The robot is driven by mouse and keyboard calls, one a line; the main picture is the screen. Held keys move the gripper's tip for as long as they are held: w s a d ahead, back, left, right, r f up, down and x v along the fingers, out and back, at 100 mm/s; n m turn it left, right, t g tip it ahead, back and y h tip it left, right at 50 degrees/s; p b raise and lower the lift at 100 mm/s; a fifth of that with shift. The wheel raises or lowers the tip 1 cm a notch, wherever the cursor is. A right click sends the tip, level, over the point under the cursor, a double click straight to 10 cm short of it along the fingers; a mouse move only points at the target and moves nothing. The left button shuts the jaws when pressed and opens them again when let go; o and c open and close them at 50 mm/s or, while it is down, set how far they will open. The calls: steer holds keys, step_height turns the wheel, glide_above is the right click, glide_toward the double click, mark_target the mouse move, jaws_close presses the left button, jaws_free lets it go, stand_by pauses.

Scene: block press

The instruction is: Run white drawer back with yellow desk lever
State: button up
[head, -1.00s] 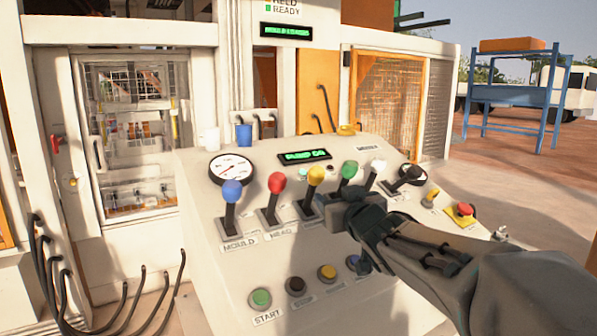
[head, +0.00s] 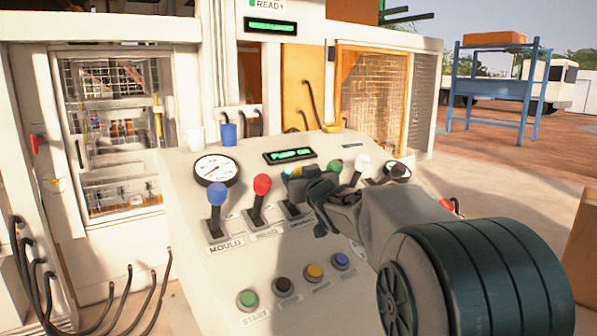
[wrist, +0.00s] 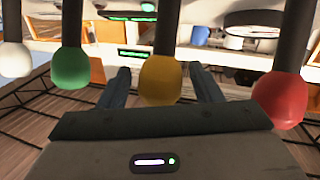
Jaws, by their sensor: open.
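The yellow lever stands third from the left on the sloping desk panel. In the head view its knob (head: 296,172) shows only in part behind my gripper (head: 308,188). In the wrist view the yellow knob (wrist: 161,80) appears in the gap between the two fingers of my gripper (wrist: 162,86). The fingers are apart and not closed on the knob; whether either touches it I cannot tell. I cannot make out a white drawer for certain in either view.
A red lever (head: 260,200) and a blue lever (head: 217,208) stand left of the yellow one. A green knob (wrist: 70,68) and a white lever (head: 360,170) are on its other side. Several push buttons, among them a green one (head: 248,298), sit lower on the desk.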

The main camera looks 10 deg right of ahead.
steer(key=shift+w+a, duration=0.1)
steer(key=shift+w, duration=0.7)
